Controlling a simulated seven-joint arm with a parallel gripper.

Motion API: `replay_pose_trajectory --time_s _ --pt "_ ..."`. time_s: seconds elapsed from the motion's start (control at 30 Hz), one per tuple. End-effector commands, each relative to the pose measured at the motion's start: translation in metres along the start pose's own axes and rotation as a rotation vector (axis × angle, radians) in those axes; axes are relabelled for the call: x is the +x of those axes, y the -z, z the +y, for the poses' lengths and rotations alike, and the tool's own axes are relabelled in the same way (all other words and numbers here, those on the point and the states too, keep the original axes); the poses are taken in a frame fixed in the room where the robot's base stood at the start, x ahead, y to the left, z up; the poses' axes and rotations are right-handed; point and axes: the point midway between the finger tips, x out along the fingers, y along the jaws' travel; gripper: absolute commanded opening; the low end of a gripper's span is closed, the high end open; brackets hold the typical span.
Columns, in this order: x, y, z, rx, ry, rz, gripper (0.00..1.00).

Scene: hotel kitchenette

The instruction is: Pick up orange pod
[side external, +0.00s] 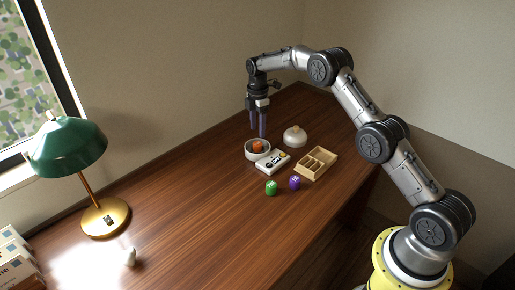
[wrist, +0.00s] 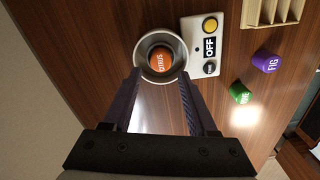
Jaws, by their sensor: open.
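The orange pod (wrist: 160,59), with lettering that looks like "CITRUS", sits inside a round white bowl (side external: 257,154). The pod also shows in the side view (side external: 257,147), and the bowl's rim in the wrist view (wrist: 141,44). My gripper (side external: 258,136) points down above the bowl, its fingers spread apart with nothing between them. In the wrist view my gripper (wrist: 158,82) has its fingertips near the bowl's near rim. The side view does not show clearly how far the fingertips are above the pod.
A white switch box (side external: 273,162) reading "OFF" (wrist: 209,47) stands beside the bowl. A wooden divided tray (side external: 316,163), a domed lid (side external: 295,136), a green pod (side external: 271,188) and a purple "FIG" pod (side external: 295,183) are close by. A green lamp (side external: 68,148) stands left. The table's middle is clear.

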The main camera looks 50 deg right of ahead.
Motion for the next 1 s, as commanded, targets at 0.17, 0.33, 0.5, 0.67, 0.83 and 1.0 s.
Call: replay_pose_trajectory --time_s 0.17,0.33,0.5,0.67,0.83,1.0 --pt "0.014 0.0 0.0 0.0 0.001 0.0 0.58" --pt "0.031 0.001 -0.002 0.0 0.004 0.0 0.58" --pt "0.055 0.002 -0.002 0.0 0.003 0.0 0.58" --pt "0.065 0.002 -0.002 0.0 0.001 0.0 0.58" --pt "0.066 0.002 -0.002 0.0 0.0 0.0 0.58" --pt "0.066 0.002 -0.002 0.0 0.0 0.0 0.37"
